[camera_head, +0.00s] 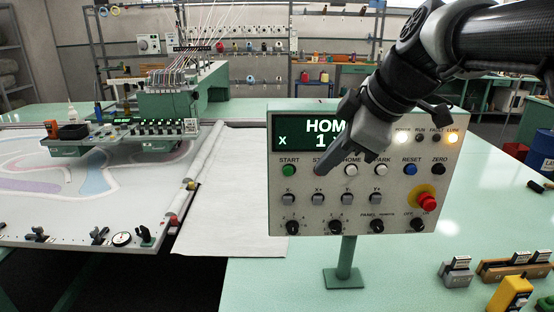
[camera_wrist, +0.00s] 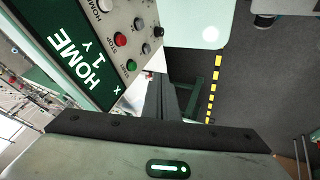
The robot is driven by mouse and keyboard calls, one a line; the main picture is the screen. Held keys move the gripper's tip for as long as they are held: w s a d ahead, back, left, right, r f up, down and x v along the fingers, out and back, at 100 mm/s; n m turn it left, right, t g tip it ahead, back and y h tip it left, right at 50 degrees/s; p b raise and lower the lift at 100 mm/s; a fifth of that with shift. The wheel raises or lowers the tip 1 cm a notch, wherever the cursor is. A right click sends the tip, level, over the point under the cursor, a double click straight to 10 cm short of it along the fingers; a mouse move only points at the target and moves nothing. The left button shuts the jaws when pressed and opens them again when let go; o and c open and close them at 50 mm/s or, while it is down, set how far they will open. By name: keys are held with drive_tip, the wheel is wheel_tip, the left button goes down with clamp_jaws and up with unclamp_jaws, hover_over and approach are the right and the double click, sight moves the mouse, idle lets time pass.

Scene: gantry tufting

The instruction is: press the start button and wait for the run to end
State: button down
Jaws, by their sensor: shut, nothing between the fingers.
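The control panel (camera_head: 400,215) stands on a post on the green table. Its green START button (camera_head: 289,170) is unobstructed at the left of the button row; the wrist view also shows it (camera_wrist: 131,66). The red STOP button (camera_head: 318,171) is just right of it, by my fingertips. My gripper (camera_head: 325,165) is shut and empty, in front of the panel between START and HOME; I cannot tell if it touches. It hides part of the display (camera_head: 300,133), which reads "HOME" in the wrist view.
The tufting gantry (camera_head: 120,145) stands over the patterned cloth (camera_head: 60,190) at left. A red emergency knob (camera_head: 427,201) is at the panel's lower right. A yellow tool (camera_head: 511,293) and grey blocks (camera_head: 455,272) lie at the right front. Pale table surface surrounds the post.

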sight(288, 171)
drive_tip(key=shift+w+a+r+n, duration=0.15)
drive_tip(key=shift+w+a+n, duration=0.15)
drive_tip(key=shift+w+n, duration=0.25)
drive_tip(key=shift+w+a+r+n, duration=0.15)
drive_tip(key=shift+w+a+n, duration=0.1)
drive_tip(key=shift+w+n, duration=0.3)
drive_tip(key=shift+w, duration=0.1)
drive_tip(key=x, duration=0.4)
drive_tip(key=w+r+x, duration=0.1)
drive_tip(key=x, duration=0.2)
drive_tip(key=w+p+x, duration=0.1)
drive_tip(key=x, duration=0.3)
drive_tip(key=shift+w+f, duration=0.1)
drive_tip(key=shift+w, duration=0.65)
